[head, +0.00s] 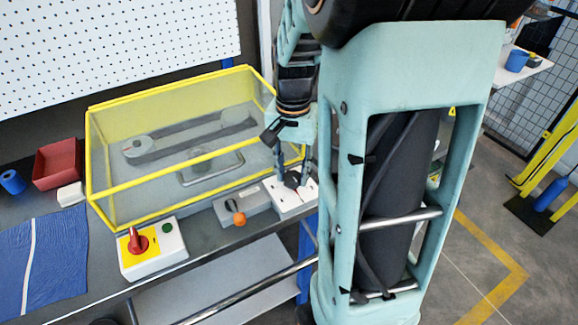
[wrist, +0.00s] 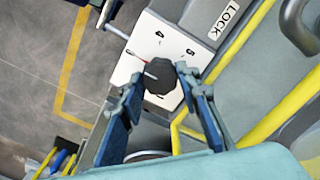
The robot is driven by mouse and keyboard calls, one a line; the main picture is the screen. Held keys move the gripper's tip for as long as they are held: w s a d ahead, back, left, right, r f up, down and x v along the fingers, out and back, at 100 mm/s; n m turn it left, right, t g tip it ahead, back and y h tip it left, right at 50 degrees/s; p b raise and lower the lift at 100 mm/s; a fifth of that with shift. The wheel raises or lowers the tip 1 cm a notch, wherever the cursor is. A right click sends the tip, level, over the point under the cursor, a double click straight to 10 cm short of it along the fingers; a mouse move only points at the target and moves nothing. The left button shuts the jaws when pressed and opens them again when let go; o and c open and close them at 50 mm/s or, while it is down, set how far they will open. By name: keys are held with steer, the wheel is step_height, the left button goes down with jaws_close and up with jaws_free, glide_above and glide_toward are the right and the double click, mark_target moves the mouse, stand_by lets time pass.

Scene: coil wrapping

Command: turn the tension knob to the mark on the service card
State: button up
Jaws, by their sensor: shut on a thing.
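The tension knob (wrist: 161,79) is black and sits on a white dial plate (wrist: 150,50) printed with the figures 4 and 5. A thin red mark lies on the plate at the knob's upper left, and a pale line shows on the knob's left edge. My gripper (wrist: 158,84) has its two fingers on opposite sides of the knob, shut on it. In the head view the knob (head: 292,180) is a small dark shape under my gripper (head: 293,172), partly hidden by the fingers. I cannot make out a service card in either view.
A yellow-framed clear guard (head: 165,75) stands behind the knob. A grey unit with an orange ball handle (head: 239,219) is to its left, then a box with a red switch (head: 138,241). A LOCK label (wrist: 223,20) and yellow rails lie near my gripper.

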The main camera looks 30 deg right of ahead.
mark_target(292, 176)
steer(key=o, duration=1.2)
steer(key=shift+c, duration=0.2)
step_height(292, 176, up, 12)
